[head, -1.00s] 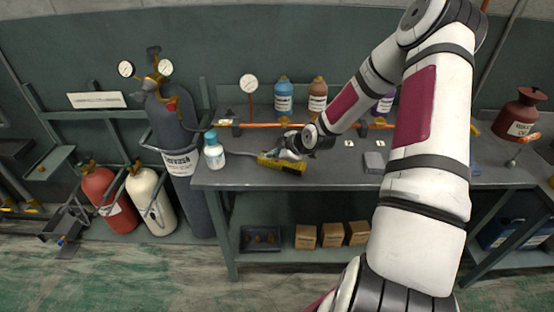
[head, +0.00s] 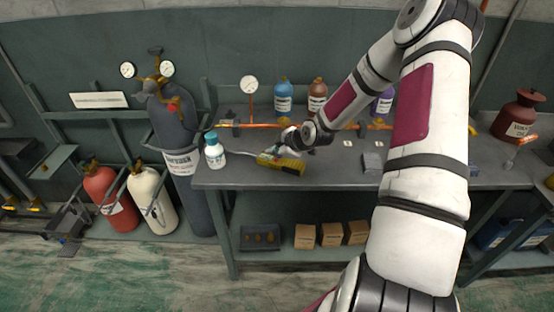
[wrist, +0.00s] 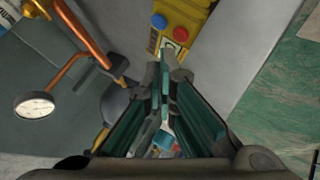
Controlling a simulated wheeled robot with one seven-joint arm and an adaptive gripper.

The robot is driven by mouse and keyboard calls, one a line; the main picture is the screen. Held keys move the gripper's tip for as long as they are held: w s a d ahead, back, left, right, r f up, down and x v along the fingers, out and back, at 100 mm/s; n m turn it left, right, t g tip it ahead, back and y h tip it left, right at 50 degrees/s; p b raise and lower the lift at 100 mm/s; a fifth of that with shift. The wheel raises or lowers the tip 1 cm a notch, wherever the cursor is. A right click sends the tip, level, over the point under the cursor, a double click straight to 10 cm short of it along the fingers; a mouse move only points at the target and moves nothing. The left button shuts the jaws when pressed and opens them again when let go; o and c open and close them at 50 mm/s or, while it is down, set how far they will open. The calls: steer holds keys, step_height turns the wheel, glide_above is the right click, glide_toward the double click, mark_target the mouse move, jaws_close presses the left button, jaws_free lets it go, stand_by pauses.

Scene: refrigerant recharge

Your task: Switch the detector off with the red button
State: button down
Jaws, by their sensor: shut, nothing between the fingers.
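The yellow detector (head: 289,165) lies on the workbench near its front left, with a thin probe reaching left toward a white bottle. In the wrist view the detector (wrist: 187,17) shows a red button (wrist: 180,34) and a blue button (wrist: 158,21) beside each other. My gripper (wrist: 165,62) is shut and empty, its fingertips just below the buttons in that picture. In the head view my gripper (head: 276,151) is over the detector and partly hides it. I cannot tell whether the fingertips touch the detector.
The white bottle with a blue cap (head: 214,153) stands left of the detector. A copper pipe (head: 255,125) with a gauge (head: 249,86) runs along the back of the bench (head: 335,178). Blue (head: 283,97) and brown (head: 317,96) bottles stand behind. The bench front right of the detector is clear.

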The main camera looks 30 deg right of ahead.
steer(key=shift+r+p, duration=1.35)
steer(key=shift+r, duration=1.4)
steer(key=s+a+r+m+g+h, duration=0.1)
steer(key=s+a+r+m, duration=0.1)
steer(key=s+a+r, duration=0.45)
steer(key=s+a+r+m+g+h, duration=0.1)
steer(key=s+r, duration=0.2)
steer(key=r, duration=0.6)
steer(key=s+a+r+m+g+h, duration=0.1)
steer(key=s+a+r+m, duration=0.1)
steer(key=s+a+r, duration=0.4)
steer(key=s+a+r+m+y, duration=0.1)
steer(key=s+a+r+m, duration=0.1)
steer(key=s, duration=0.8)
steer(key=s+a+r+m, duration=0.3)
steer(key=s+a+r, duration=0.2)
steer(key=s, duration=0.5)
steer(key=shift+a+r+g+y, duration=0.3)
steer(key=shift+r+y, duration=0.1)
steer(key=shift+r, duration=0.15)
